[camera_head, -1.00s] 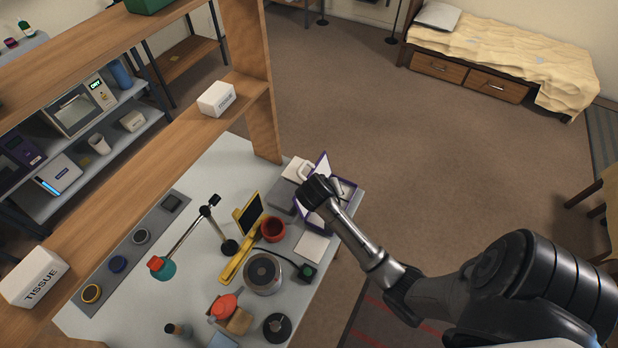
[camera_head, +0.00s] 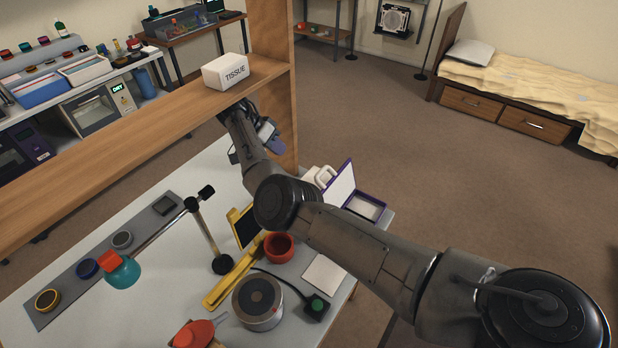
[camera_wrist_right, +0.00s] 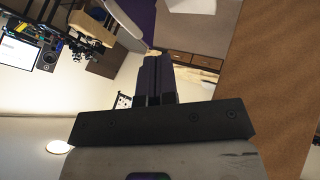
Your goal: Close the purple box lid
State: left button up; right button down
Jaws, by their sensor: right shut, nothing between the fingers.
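The purple box (camera_head: 366,206) sits near the right edge of the worktable in the head view. Its lid (camera_head: 341,185) stands up, open, with its pale inner face showing. My right gripper (camera_head: 277,146) is left of the box and lid, in front of the wooden shelf post and apart from them. In the right wrist view its dark fingers (camera_wrist_right: 154,78) are together with nothing between them. A purple surface shows past the fingertips there; I cannot tell what it is. My left gripper is not in view.
A wooden shelf with a tissue box (camera_head: 226,72) is just above my right gripper. A white mug-like item (camera_head: 321,176) stands beside the lid. Open floor lies beyond the box.

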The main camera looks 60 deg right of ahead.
jog(key=s+d+f+p, duration=0.1)
jog(key=s+d+f, duration=0.2)
jog(key=s+f, duration=0.4)
jog(key=shift+s, duration=0.85)
jog(key=shift+d+r, duration=0.1)
